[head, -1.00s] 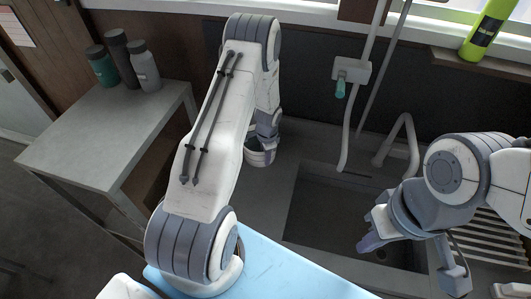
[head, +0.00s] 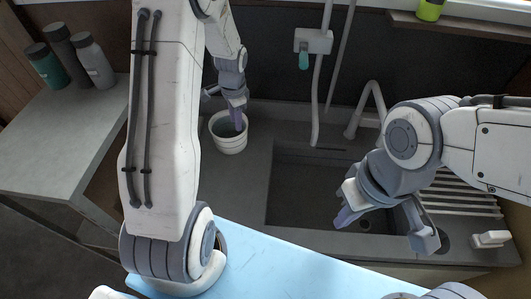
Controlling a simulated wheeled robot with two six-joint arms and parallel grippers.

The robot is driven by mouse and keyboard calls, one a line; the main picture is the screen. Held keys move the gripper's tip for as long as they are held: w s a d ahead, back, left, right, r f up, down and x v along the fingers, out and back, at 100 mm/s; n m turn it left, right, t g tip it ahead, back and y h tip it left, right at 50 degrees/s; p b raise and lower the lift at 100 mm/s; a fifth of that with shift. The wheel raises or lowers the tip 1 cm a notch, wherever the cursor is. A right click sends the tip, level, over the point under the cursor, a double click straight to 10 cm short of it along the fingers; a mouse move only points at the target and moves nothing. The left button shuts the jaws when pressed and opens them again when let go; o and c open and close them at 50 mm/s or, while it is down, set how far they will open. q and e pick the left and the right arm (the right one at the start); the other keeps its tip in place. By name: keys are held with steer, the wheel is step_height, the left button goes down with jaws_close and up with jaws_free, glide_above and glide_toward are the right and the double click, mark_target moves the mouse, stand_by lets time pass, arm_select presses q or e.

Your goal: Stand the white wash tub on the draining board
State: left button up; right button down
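The white wash tub (head: 229,145) stands upright on the counter, left of the sink. My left gripper (head: 237,122) points down at it, its fingertips overlapping the tub's opening. The fingers line up in this view, so I cannot tell whether they grip the rim. The ribbed draining board (head: 458,194) is right of the sink, partly hidden by my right arm; the slats I see are bare. My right gripper (head: 346,204) hangs over the right part of the sink, away from the tub. No object shows in it, and its finger gap is unclear.
The sink (head: 300,190) lies between tub and draining board, with a grey tap (head: 371,103) behind it. A hanging hose (head: 317,110) drops at the back wall. Several bottles (head: 92,62) stand on the left side table (head: 45,150). A small white block (head: 490,239) sits front right.

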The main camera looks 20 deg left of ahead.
arm_select(q)
steer(key=s+d+r, duration=0.4)
steer(key=d+r, duration=0.1)
steer(key=d, duration=0.3)
steer(key=s+d+r, duration=0.3)
steer(key=d+r, duration=0.2)
steer(key=d, duration=0.3)
steer(key=s+d+r, duration=0.1)
steer(key=s+d, duration=0.2)
steer(key=s, duration=0.3)
steer(key=s+d+r+h, duration=0.1)
steer(key=s+d+r, duration=0.1)
steer(key=s, duration=0.5)
steer(key=s+d+r+h, duration=0.1)
steer(key=s+d+r, duration=0.1)
steer(key=s, duration=0.5)
steer(key=shift+s+d+n+g, duration=0.15)
steer(key=shift+d+n+g, duration=0.2)
steer(key=shift+d, duration=0.55)
steer(key=shift+f, duration=0.1)
step_height(320, 180, down, 4)
steer(key=b, duration=0.4)
steer(key=shift+f+b, duration=0.25)
steer(key=shift+b, duration=0.05)
